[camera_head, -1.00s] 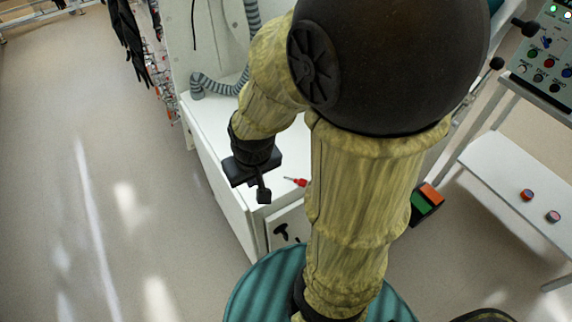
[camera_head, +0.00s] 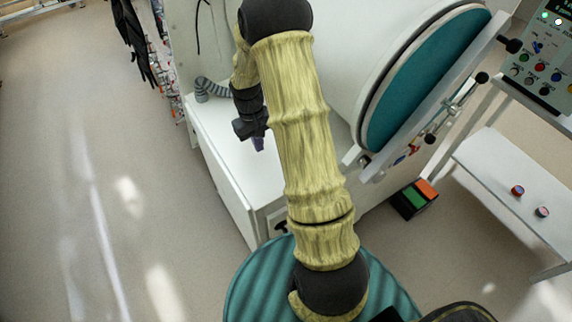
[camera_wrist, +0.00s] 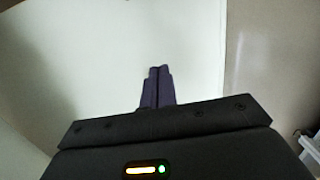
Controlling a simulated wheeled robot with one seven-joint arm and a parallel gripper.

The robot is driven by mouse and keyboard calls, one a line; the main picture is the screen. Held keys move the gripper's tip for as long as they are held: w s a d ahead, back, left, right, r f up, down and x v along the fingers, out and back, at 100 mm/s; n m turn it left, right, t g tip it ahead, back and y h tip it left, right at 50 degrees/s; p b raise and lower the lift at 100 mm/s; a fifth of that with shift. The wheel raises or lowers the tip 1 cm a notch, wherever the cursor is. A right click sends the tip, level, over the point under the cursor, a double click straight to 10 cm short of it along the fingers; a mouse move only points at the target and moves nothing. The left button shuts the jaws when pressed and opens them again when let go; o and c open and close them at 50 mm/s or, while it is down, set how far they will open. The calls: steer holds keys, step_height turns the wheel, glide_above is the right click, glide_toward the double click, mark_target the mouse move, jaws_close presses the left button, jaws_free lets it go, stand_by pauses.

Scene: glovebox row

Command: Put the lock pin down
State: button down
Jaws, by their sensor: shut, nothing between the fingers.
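My gripper (camera_head: 258,144) hangs over the white bench top (camera_head: 215,125) beside the large white cylinder. Its fingers are shut with nothing between them, and they also show in the wrist view (camera_wrist: 157,85) against a plain white surface. I do not see the lock pin for certain in either current view. The small red item on the bench in the earlier view is not visible now, and my arm covers that part of the bench.
A teal round door (camera_head: 425,80) with a metal latch bar closes the cylinder on the right. A control panel (camera_head: 545,55) and a white shelf (camera_head: 510,185) stand further right. A red-and-green box (camera_head: 413,199) is on the floor. Floor on the left is clear.

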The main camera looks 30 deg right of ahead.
steer(key=shift+g, duration=0.6)
steer(key=d+f, duration=0.1)
steer(key=w+d+f+p, duration=0.1)
steer(key=f, duration=0.1)
steer(key=w+d+f, duration=0.1)
steer(key=shift+w+d+f, duration=0.1)
steer(key=shift+d+f, duration=0.1)
steer(key=shift+f, duration=0.1)
steer(key=s+p, duration=0.2)
steer(key=s, duration=0.4)
steer(key=s+p, duration=0.2)
steer(key=s, duration=0.4)
steer(key=shift+s+d+r, duration=0.1)
steer(key=shift+d+r, duration=0.05)
steer(key=shift+r, duration=0.05)
steer(key=shift+f+p, duration=0.2)
steer(key=shift+p, duration=0.1)
steer(key=shift+f+b, duration=0.3)
steer(key=shift+f, duration=0.45)
steer(key=shift+f, duration=0.1)
